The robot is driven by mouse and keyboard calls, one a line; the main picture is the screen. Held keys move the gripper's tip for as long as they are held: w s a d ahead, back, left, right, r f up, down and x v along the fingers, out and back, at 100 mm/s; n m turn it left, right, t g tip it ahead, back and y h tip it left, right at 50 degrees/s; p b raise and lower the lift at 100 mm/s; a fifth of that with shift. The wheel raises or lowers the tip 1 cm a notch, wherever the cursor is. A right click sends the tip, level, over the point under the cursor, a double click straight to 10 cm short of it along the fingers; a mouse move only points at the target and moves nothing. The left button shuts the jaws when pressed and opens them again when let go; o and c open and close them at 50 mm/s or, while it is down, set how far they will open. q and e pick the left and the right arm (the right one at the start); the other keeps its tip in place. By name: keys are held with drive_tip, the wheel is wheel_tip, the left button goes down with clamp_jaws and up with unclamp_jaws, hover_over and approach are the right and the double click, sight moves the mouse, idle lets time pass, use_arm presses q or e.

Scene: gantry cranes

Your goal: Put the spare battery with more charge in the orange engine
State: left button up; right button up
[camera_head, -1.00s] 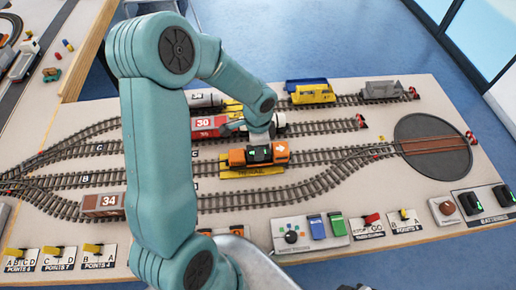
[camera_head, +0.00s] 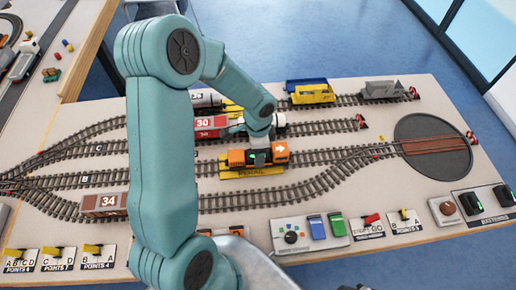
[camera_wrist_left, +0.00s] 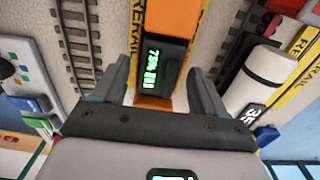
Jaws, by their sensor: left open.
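The orange engine (camera_head: 237,157) stands on the yellow rerail piece (camera_head: 257,171) on a middle track. Its orange body (camera_wrist_left: 175,22) also shows in the left wrist view. My left gripper (camera_head: 258,152) is over the engine. In the wrist view its open fingers (camera_wrist_left: 157,78) stand on either side of the battery. Two dark batteries, a left one (camera_head: 470,203) and a right one (camera_head: 502,195), sit at the right edge; their charge is too small to read.
A red wagon marked 30 (camera_head: 210,122) stands behind the engine, and a brown wagon marked 34 (camera_head: 103,202) at front left. A turntable (camera_head: 432,141) lies to the right. Blue (camera_head: 317,227) and green (camera_head: 337,224) blocks sit on a front panel.

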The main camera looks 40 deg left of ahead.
use_arm(q)
wheel_tip(320, 180, up, 12)
idle(0.4)
drive_tip(key=shift+s, duration=0.1)
idle(0.4)
